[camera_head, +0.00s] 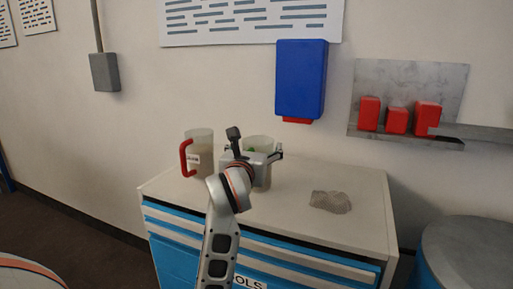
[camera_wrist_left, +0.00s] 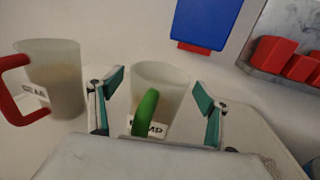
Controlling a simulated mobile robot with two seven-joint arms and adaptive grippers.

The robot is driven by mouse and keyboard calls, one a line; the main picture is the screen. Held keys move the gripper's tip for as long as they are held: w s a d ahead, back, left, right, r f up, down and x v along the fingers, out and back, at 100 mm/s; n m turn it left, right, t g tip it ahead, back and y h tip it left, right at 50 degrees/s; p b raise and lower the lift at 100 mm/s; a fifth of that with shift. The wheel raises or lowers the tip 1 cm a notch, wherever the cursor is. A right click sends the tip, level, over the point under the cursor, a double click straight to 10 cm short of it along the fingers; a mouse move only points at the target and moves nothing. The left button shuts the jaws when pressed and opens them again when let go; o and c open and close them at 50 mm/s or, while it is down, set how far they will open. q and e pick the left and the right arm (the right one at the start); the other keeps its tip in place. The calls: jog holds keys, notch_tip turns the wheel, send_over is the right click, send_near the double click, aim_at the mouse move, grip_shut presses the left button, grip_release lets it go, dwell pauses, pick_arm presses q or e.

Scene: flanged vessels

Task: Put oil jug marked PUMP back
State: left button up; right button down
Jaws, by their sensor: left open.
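The oil jug marked PUMP (camera_wrist_left: 160,90) is a translucent cup with a green handle and a white label. In the head view the jug (camera_head: 258,141) stands on the cabinet top, mostly hidden behind my left gripper (camera_head: 257,146). In the left wrist view the left gripper (camera_wrist_left: 158,105) is open, with its two fingers apart on either side of the green handle. I cannot tell whether the fingers touch the jug. My right gripper is not in view.
A similar jug with a red handle (camera_head: 201,152) stands to the left on the white cabinet top (camera_head: 290,215). A crumpled grey rag (camera_head: 330,202) lies to the right. A blue box (camera_head: 301,78) and a metal shelf with red bins (camera_head: 397,119) hang on the wall.

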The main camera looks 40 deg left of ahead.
pick_arm(q)
jog(key=p+v, duration=0.1)
jog(key=v, duration=1)
jog(key=shift+s+p, duration=0.15)
jog(key=shift+p, duration=0.2)
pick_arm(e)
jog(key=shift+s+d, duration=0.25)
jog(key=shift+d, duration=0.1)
